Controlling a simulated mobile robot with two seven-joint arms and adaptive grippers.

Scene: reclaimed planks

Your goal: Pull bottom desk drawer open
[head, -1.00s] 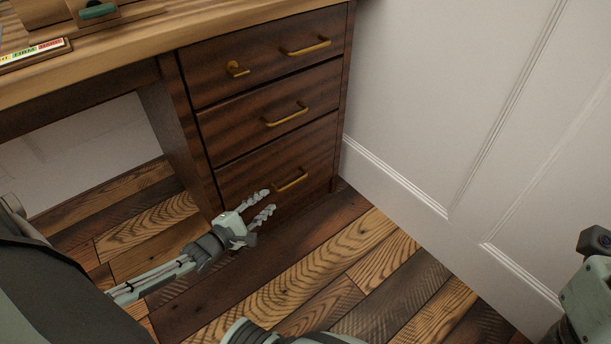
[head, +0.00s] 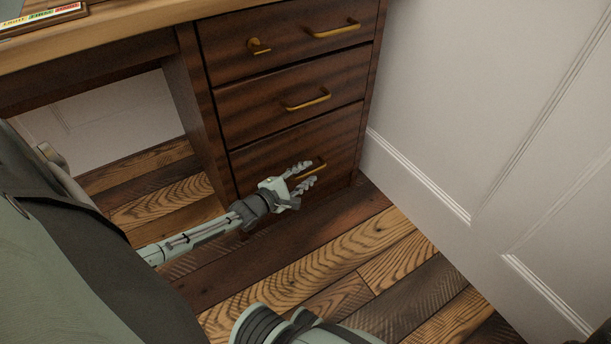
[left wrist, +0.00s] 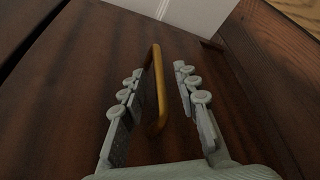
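The bottom desk drawer (head: 265,172) has a dark brown wooden front and appears shut, level with the drawers above it. Its brass bar handle (head: 318,169) is partly hidden behind my left gripper (head: 308,174) in the head view. In the left wrist view, the handle (left wrist: 157,90) lies between the two open fingers of the left gripper (left wrist: 155,92). The fingers are apart and have not closed on the bar; whether one touches it I cannot tell. My right gripper is not in view.
A middle drawer with a brass handle (head: 308,100) and a top drawer with a handle (head: 333,29) and a small brass knob (head: 258,46) are above. A white panelled wall (head: 450,110) stands close on the right. The plank floor (head: 300,265) in front is clear.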

